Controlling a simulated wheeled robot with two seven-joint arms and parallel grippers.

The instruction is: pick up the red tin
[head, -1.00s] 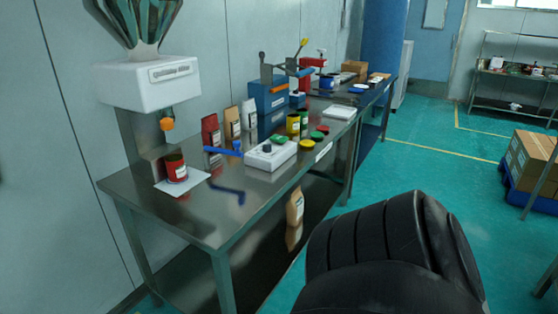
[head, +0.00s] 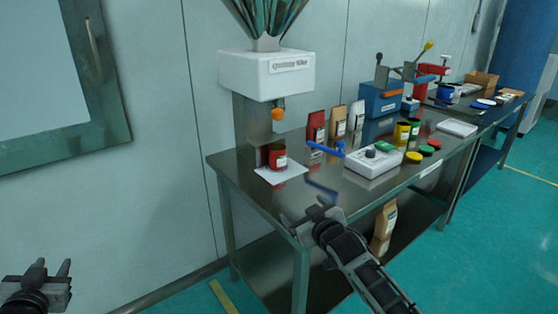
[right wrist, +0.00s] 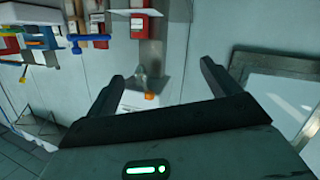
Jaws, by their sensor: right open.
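The red tin (head: 277,157) has a pale label and a dark top. It stands upright on a white sheet (head: 292,174) under the orange spout of the white dispenser (head: 266,75). My right gripper (head: 306,212) is open and empty, in front of the table's near edge and apart from the tin. In the right wrist view, which looks upside down, the tin (right wrist: 139,25) shows at the top, beyond the spread fingers (right wrist: 162,70). My left gripper (head: 52,267) is at the lower left, far from the tin; its fingers look apart and empty.
On the steel table (head: 236,166) stand a blue tool (head: 326,148), a white scale-like box (head: 373,162), several bags, including a red one (head: 316,127), and yellow and green tins. A blue press (head: 382,98) stands further back. Floor at right is clear.

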